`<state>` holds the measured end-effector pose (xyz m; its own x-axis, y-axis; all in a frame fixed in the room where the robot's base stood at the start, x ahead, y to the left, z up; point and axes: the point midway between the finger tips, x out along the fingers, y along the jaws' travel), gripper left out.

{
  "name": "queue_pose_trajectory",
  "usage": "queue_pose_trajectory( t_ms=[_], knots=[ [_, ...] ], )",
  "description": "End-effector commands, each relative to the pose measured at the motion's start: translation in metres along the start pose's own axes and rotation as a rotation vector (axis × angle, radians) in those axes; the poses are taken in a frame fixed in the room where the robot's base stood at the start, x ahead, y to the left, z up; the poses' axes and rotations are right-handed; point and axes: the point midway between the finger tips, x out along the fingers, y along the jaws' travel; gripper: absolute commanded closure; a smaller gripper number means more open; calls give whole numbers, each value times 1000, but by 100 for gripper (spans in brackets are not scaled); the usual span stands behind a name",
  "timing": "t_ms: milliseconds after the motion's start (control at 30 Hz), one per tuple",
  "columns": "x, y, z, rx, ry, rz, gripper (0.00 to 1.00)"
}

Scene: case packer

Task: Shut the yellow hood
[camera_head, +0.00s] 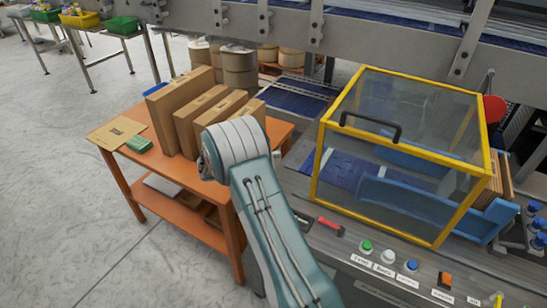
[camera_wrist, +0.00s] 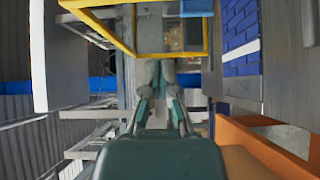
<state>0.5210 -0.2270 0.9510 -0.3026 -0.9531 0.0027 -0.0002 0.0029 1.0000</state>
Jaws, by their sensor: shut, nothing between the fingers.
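The yellow hood (camera_head: 337,190) is a yellow frame with clear panels. It stands over the blue conveyor at the right of the head view, and its lower edges look close to the machine top. Whether it is fully down I cannot tell. A black handle (camera_head: 371,126) is on its near upper side. In the wrist view the yellow frame (camera_wrist: 112,32) runs just beyond the fingertips of my gripper (camera_wrist: 156,68). My gripper is shut and empty; contact with the frame cannot be told. In the head view my arm's bend hides the gripper.
An orange table (camera_head: 172,162) with upright cardboard boxes (camera_head: 186,112) stands left of my arm. Buttons (camera_head: 388,257) and a red-handled tool (camera_head: 330,226) lie along the machine's front ledge. A metal beam (camera_head: 300,30) crosses the back.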

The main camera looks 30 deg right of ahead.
Motion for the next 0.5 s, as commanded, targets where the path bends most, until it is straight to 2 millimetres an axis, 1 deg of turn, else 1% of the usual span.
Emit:
queue_pose_trajectory(
  t_ms=[33,333,400,500],
  knots=[
    [11,0,1,0,-4,0,100],
    [67,0,1,-2,-4,-1,100],
    [74,0,11,-3,-1,-2,100],
    [83,0,20,-3,-2,-1,100]
  ],
)
